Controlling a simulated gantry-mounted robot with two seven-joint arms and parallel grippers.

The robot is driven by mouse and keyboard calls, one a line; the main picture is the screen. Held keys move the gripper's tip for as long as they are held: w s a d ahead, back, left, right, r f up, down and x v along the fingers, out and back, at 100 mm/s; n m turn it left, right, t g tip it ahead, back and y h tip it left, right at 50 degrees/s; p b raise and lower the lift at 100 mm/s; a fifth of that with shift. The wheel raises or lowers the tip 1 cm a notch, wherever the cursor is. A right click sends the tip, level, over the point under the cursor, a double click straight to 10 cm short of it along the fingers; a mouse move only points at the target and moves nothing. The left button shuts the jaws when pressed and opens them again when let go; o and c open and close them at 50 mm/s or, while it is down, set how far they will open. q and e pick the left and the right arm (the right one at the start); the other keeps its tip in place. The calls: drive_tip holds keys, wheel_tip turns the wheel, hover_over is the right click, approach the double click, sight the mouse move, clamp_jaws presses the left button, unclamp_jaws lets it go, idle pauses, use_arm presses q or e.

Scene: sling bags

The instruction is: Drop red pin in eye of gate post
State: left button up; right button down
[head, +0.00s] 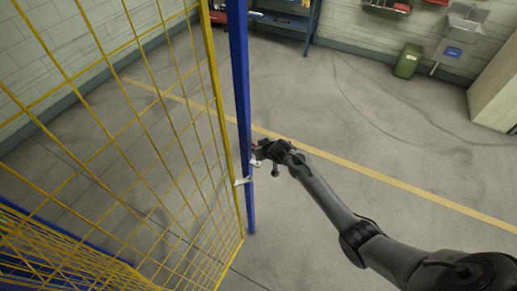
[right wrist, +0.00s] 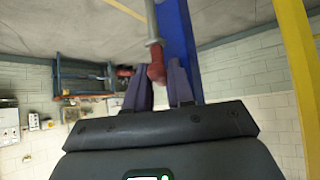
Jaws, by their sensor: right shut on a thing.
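The blue gate post (head: 241,100) stands upright beside the yellow mesh gate (head: 190,130) in the head view. A pale bracket (head: 243,181) sits on the post, and another small light fitting (head: 256,163) is just above it, close to my gripper. My right gripper (head: 260,150) is right beside the post at that height. In the right wrist view its dark fingers (right wrist: 160,75) are shut on the red pin (right wrist: 156,72). The pin's grey shank (right wrist: 151,22) extends away from the fingers, near the blue post (right wrist: 178,35). I cannot tell whether its tip is in an eye. My left gripper is not in view.
The yellow mesh fills the left of the head view. The floor (head: 360,130) right of the post is clear. A green bin (head: 408,61), a sink (head: 466,22) and a blue workbench (head: 280,20) stand far back along the wall.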

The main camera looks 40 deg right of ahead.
drive_tip(key=shift+r, duration=0.1)
idle(0.3)
idle(0.5)
drive_tip(key=shift+p, duration=0.55)
drive_tip(key=shift+f+b, duration=0.6)
drive_tip(key=shift+f, duration=0.25)
drive_tip(key=shift+f+b, duration=0.6)
drive_tip(key=shift+f, duration=0.35)
drive_tip(key=shift+f+b, duration=0.55)
drive_tip(key=shift+f, duration=0.3)
drive_tip(key=shift+f+b, duration=0.7)
drive_tip(key=shift+f, duration=0.3)
